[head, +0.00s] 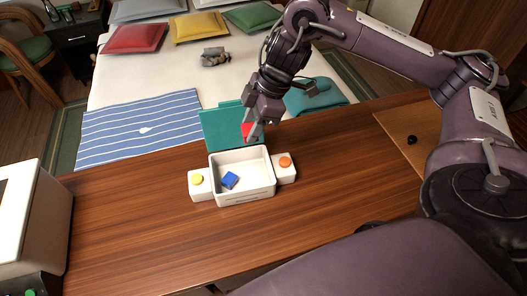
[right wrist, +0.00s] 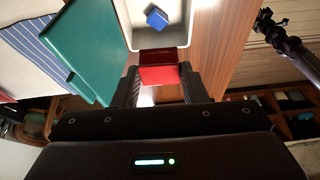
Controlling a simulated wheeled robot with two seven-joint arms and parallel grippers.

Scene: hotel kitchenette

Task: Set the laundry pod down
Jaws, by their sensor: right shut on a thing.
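My right gripper (head: 252,135) is shut on a small red block-like thing, taken as the laundry pod (head: 247,130). It hangs just above the back rim of a white open tray (head: 245,199). In the right wrist view the red pod (right wrist: 159,76) sits between the two dark fingers, with a darker red part beyond it. A blue block (head: 230,180) lies inside the tray on its left side; it also shows in the right wrist view (right wrist: 157,17). My left gripper is in neither view.
White blocks with a yellow disc (head: 197,180) and an orange disc (head: 285,162) flank the tray. A teal panel (head: 222,128) stands behind it. A white appliance (head: 20,215) is at left. The wooden counter (head: 130,235) is clear in front; a bed lies beyond.

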